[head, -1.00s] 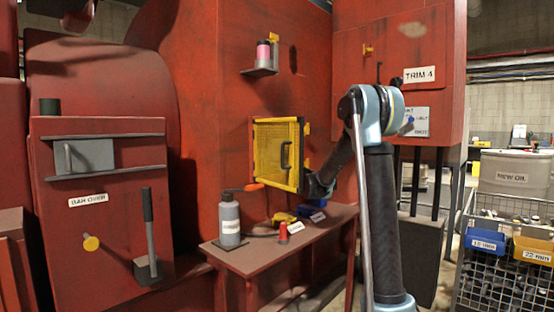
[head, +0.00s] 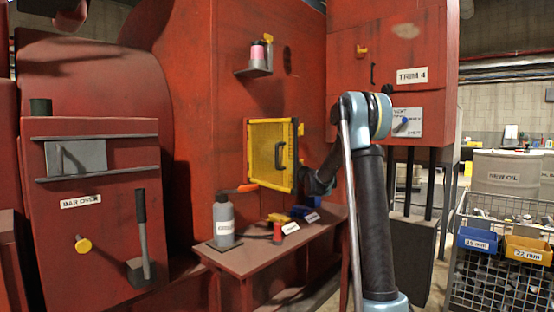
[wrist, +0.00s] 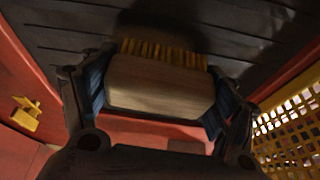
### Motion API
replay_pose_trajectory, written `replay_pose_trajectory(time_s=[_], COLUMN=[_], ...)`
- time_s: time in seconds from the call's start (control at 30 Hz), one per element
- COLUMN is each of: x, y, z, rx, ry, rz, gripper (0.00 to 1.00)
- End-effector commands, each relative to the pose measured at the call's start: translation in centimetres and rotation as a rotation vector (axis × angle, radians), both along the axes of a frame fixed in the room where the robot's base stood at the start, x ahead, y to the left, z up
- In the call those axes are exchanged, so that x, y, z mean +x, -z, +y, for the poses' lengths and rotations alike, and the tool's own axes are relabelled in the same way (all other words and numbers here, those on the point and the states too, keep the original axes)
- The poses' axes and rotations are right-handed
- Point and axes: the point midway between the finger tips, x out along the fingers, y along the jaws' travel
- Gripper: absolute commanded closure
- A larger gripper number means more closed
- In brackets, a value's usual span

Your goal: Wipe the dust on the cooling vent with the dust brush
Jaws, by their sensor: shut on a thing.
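In the wrist view my gripper (wrist: 155,105) is shut on the dust brush (wrist: 160,88), a pale wooden block with yellow bristles pointing away from me. Its dark fingers with blue pads grip both ends of the block. The cooling vent (wrist: 80,35) is a dark slatted surface just beyond the bristles. I cannot tell whether the bristles touch it, and I cannot make out dust. A yellow perforated door (wrist: 290,130) stands open at right; it also shows in the head view (head: 268,155). In the head view my gripper, the brush and the vent are hidden.
A grey bottle (head: 223,222) and a red spool (head: 277,232) stand on a brown bench (head: 262,255) below the door. A yellow catch (wrist: 26,112) is left of the vent. A wire basket (head: 500,270) with bins stands at far right.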

Motion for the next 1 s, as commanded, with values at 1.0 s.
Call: replay_pose_trajectory(time_s=[1.0], x=[4.4], y=[0.0], z=[-3.5], rx=[0.001], ry=[0.0], rz=[0.001], gripper=[0.4])
